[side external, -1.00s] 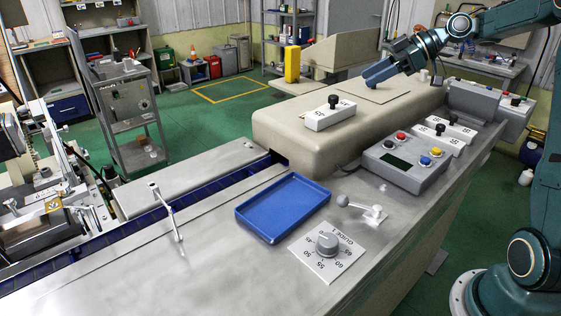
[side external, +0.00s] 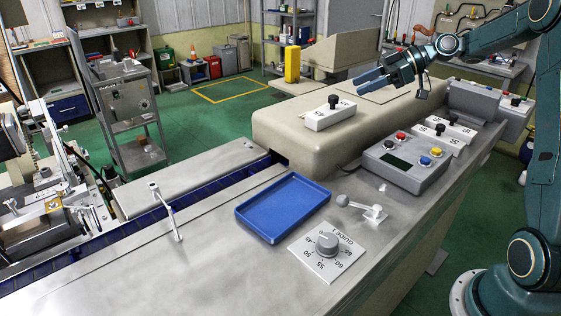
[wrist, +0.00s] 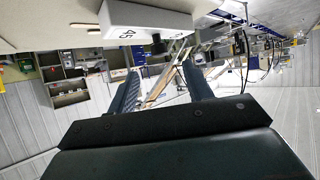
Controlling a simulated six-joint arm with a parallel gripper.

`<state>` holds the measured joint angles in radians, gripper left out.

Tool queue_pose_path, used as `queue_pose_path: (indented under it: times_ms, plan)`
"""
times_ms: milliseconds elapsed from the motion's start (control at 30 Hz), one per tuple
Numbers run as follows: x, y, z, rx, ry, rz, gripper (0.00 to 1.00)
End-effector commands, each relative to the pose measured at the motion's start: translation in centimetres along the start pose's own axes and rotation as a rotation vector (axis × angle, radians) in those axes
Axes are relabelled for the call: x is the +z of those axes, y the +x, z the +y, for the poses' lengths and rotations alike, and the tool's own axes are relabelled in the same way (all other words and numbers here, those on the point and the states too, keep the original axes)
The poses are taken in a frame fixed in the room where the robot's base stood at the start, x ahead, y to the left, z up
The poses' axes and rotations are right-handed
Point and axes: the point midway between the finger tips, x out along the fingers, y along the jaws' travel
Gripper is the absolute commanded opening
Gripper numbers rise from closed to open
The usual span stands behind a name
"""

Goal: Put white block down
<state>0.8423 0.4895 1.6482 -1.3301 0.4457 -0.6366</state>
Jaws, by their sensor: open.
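A white block (side external: 329,115) with a black knob and a number label sits upright on the beige housing (side external: 283,125). In the wrist view the white block (wrist: 145,19) appears upside down at the top, its label reading 45. My gripper (side external: 363,84) is above the housing, to the right of and higher than the block, and apart from it. Its two fingers are spread, with nothing between them; the open gripper also shows in the wrist view (wrist: 160,78).
Two more white knobbed blocks (side external: 437,141) (side external: 456,127) sit by the grey button box (side external: 406,164). A yellow post (side external: 292,64) stands behind the housing. A blue tray (side external: 283,207), a lever (side external: 362,207) and a dial plate (side external: 328,250) are on the metal bench.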

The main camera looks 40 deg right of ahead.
Motion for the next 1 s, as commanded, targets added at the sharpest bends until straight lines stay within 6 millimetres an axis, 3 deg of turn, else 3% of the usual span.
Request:
queue_pose_path:
  times_ms: [200, 667, 1000]
  plan:
    - [0.0, 2.9, 0.0, -0.002, 0.001, 0.000, 0.51]
    - [0.1, 4.2, 0.0, -0.001, 0.001, -0.001, 0.51]
    - [0.3, 7.8, 0.0, -0.002, 0.000, 0.000, 0.51]
